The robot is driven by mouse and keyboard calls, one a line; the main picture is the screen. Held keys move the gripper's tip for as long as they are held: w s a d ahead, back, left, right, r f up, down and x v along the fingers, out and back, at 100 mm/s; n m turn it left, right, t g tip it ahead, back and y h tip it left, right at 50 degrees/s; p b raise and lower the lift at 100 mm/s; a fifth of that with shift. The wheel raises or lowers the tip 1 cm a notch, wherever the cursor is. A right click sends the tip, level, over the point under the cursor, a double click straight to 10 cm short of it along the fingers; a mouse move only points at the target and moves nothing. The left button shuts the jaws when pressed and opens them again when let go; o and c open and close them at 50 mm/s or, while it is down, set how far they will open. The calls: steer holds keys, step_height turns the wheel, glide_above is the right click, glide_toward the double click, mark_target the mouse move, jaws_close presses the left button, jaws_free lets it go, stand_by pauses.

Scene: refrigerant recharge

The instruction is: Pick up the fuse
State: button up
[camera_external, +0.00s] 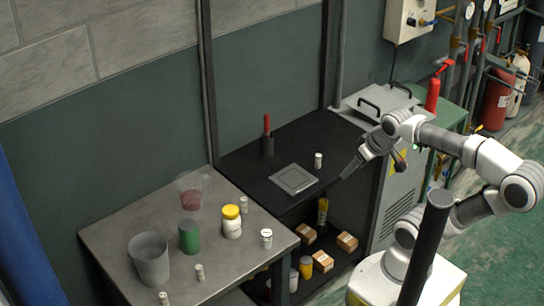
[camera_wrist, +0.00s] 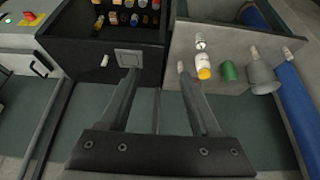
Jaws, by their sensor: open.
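Several small pale cylinders look like fuses; I cannot tell which one is meant. One white cylinder (camera_external: 318,160) stands on the black table, right of a square grey plate (camera_external: 293,179); this cylinder also shows in the wrist view (camera_wrist: 104,60). Others stand on the grey table: one by its right edge (camera_external: 266,238), one behind the yellow-lidded jar (camera_external: 244,205), and two near the front (camera_external: 199,272) (camera_external: 163,298). My gripper (camera_external: 352,166) is above the black table's right side. In the wrist view my gripper (camera_wrist: 156,72) is open, with nothing between its fingers.
On the grey table (camera_external: 120,240) stand a yellow-lidded white jar (camera_external: 231,222), a green cylinder (camera_external: 189,237), a grey bucket (camera_external: 149,258) and a clear beaker with reddish contents (camera_external: 190,190). A red-handled tool (camera_external: 267,135) stands at the back.

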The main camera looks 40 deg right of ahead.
steer(key=w+a+r+n+g, duration=0.2)
steer(key=w+a+r+n, duration=0.1)
steer(key=w+a+n, duration=0.5)
steer(key=n+g, duration=0.4)
steer(key=n, duration=0.8)
glide_above(202, 262)
step_height(202, 262, down, 15)
step_height(202, 262, down, 18)
steer(key=shift+r, duration=0.25)
jaws_close()
